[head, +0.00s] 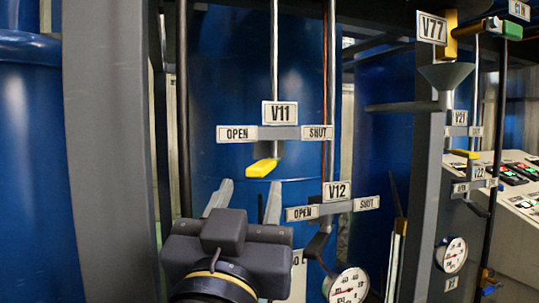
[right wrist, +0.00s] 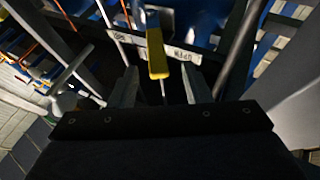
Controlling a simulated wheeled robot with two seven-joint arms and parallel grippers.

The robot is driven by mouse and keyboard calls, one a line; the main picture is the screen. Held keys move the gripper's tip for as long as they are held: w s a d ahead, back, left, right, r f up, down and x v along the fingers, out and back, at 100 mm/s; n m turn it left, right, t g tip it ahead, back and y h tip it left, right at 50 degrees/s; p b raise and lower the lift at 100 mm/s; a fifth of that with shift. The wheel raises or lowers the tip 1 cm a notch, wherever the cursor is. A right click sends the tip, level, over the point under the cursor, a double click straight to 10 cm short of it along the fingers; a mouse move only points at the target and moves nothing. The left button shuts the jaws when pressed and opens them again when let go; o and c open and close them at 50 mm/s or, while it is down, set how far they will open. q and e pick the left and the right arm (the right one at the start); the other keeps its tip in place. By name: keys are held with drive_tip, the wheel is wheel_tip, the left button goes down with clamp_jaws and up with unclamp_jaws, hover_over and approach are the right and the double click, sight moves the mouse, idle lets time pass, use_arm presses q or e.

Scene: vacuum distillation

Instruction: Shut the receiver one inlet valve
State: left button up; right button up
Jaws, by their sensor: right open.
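The V11 valve has a white V11 label (head: 280,113) above a crossbar with an OPEN plate (head: 237,134) at its left and a SHUT plate (head: 317,133) at its right. Its yellow handle (head: 262,168) juts toward me, slightly left of the middle. My right gripper (head: 247,195) is open and empty, its fingertips just below the handle in the head view. In the right wrist view, the yellow handle (right wrist: 157,55) shows beyond and between the open fingers (right wrist: 159,84); I see no contact. My left gripper is not in view.
The V12 valve (head: 337,190) with a dark handle (head: 317,243) and a pressure gauge (head: 347,286) sit low, close at the right. A grey post (head: 110,150) stands at the left. Blue tanks (head: 225,70) are behind. V77 (head: 431,28) and a funnel (head: 446,75) are farther right.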

sight(262, 163)
drive_tip(key=shift+m+g+h, duration=0.3)
drive_tip(key=shift+g+h, duration=0.2)
drive_tip(key=shift+h, duration=0.2)
drive_tip(key=p+x, duration=0.1)
drive_tip(key=x, duration=0.6)
drive_tip(key=shift+r+p, duration=0.1)
drive_tip(key=shift+p, duration=0.25)
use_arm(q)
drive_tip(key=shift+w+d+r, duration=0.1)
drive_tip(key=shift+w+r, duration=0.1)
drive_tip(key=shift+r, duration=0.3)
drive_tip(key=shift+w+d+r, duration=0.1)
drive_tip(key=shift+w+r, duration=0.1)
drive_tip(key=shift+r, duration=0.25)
use_arm(e)
drive_tip(key=shift+c, duration=0.3)
clamp_jaws()
